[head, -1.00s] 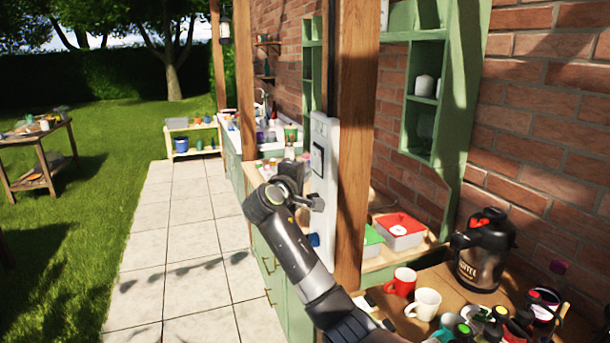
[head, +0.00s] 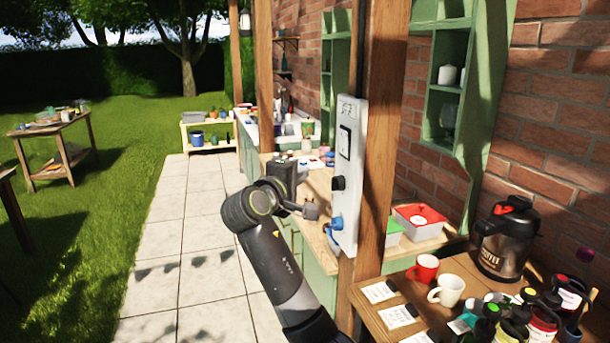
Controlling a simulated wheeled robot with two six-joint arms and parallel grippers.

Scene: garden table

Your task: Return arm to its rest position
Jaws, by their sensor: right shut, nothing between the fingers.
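My right arm comes in from the bottom centre, and its gripper (head: 310,209) is raised in front of the wooden post. The gripper is shut and empty. Its fingers point right, towards a white panel (head: 347,150) fixed to the post, with a visible gap between them. The panel carries a dark switch, a black knob and a blue part (head: 334,226) near its lower end. My left gripper is not in view.
On the right a wooden table holds a red mug (head: 424,268), a white mug (head: 447,291), a black coffee flask (head: 505,240), paper cards and several bottles. The post (head: 378,130) stands close to my arm. The paved path (head: 185,230) on the left is clear.

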